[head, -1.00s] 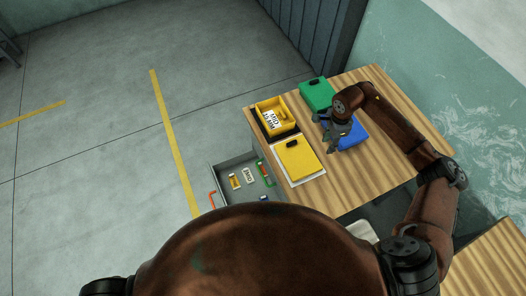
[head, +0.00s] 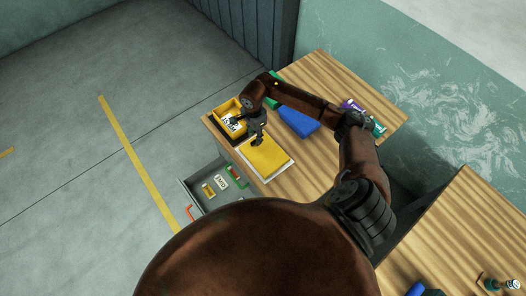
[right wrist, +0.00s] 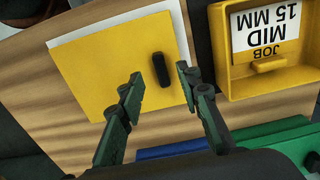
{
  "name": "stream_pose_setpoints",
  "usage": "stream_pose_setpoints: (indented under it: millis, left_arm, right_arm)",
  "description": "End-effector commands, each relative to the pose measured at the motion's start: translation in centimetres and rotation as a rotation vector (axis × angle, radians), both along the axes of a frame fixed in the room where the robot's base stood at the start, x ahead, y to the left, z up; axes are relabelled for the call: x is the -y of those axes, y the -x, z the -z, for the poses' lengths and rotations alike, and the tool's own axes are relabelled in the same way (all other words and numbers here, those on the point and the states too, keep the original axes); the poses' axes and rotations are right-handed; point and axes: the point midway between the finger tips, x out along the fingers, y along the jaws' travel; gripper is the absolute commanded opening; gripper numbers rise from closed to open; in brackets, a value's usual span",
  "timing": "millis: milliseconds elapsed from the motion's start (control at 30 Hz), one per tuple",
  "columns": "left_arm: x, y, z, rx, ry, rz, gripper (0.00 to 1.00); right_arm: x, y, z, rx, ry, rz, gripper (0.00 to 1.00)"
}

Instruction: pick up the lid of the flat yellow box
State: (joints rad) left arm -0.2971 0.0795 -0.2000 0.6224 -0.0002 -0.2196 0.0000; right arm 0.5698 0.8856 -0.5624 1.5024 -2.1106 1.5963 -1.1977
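The flat yellow box (head: 268,160) lies on the wooden table near its front left edge, on a pale sheet or base. Its yellow lid (right wrist: 100,65) fills the upper left of the right wrist view and bears a black bar handle (right wrist: 161,70). My right gripper (head: 257,143) is over the far part of the lid and hides the handle in the head view. In the right wrist view its fingers (right wrist: 159,78) are apart, one on either side of the handle, with nothing between them gripped. Whether they touch the lid I cannot tell. My left gripper is in no frame.
An open yellow box (head: 219,109) with a "MID 15 MM" card (right wrist: 265,27) stands beside the lid. A blue box (head: 299,121) and a green box (right wrist: 270,138) are close by. An open grey drawer (head: 193,196) holds small items. Bare table (head: 335,90) lies farther right.

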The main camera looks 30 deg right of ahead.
Motion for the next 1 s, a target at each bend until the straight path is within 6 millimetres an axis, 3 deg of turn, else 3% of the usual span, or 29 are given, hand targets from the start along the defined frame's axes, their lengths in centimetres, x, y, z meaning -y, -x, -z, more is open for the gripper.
stream_pose_setpoints:
  millis: [200,500,1000]
  left_arm:
    - [-0.1,0.1,-0.9,-0.001,-0.001,-0.001,0.40]
    - [-0.2,0.4,-0.8,-0.005,-0.002,-0.001,0.40]
    - [-0.1,0.4,-0.8,-0.006,-0.002,-0.001,0.40]
  right_arm:
    - [0.1,-0.2,2.7,-0.001,-0.002,0.000,0.32]
    - [0.2,-0.2,3.2,0.000,0.000,-0.002,0.31]
    - [0.2,-0.2,3.1,0.000,0.000,-0.002,0.00]
